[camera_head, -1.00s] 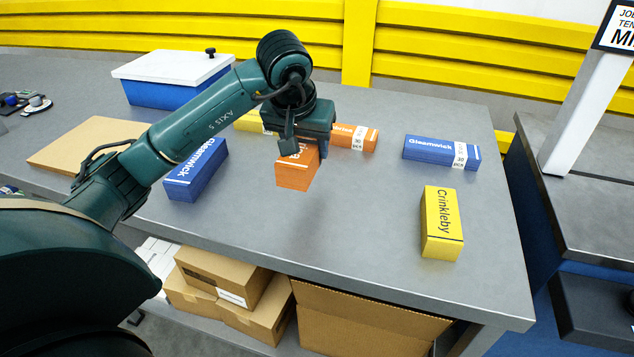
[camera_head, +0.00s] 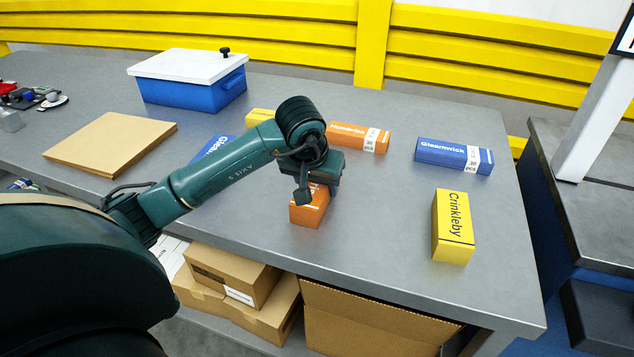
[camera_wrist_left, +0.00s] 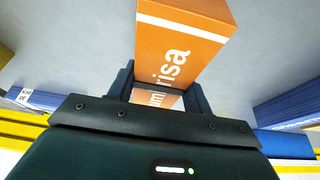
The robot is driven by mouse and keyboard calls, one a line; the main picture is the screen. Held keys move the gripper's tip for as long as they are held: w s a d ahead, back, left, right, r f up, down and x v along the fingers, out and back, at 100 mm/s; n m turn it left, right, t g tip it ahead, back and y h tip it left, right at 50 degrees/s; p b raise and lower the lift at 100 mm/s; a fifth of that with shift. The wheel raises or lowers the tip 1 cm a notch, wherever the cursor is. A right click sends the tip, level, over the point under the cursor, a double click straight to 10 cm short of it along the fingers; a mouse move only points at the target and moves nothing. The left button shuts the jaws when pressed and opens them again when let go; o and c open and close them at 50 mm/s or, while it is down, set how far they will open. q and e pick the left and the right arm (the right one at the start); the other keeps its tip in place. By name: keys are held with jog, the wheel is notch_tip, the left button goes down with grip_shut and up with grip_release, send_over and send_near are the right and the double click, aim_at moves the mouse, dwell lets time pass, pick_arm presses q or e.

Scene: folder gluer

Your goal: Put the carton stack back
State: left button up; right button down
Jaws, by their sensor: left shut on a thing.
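My left gripper (camera_head: 318,188) is shut on an orange carton stack (camera_head: 309,212) at the middle of the grey table, toward its front. The stack's printed face, ending in "risa", shows between the fingers in the left wrist view (camera_wrist_left: 180,45). Its upper part is hidden by the gripper in the head view. It is low, at or just above the table top; I cannot tell whether it touches. Another orange stack (camera_head: 345,136) with a white "30 pcs" band lies behind. My right gripper is not in view.
On the table (camera_head: 375,240) are a yellow Crinkleby stack (camera_head: 452,228), a banded blue Gleamwick stack (camera_head: 440,152), a partly hidden blue stack (camera_head: 212,149), a partly hidden yellow one (camera_head: 259,117), brown sheets (camera_head: 110,145) and a white-lidded blue box (camera_head: 190,92). The table's front middle is clear.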

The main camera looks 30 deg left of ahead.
pick_arm(q)
jog(key=o, duration=1.2)
jog(key=shift+s+r, duration=0.1)
jog(key=shift+r, duration=0.4)
jog(key=v, duration=1.1)
jog(key=shift+s+p, duration=0.2)
jog(key=shift+p, duration=0.2)
jog(key=shift+d, duration=0.1)
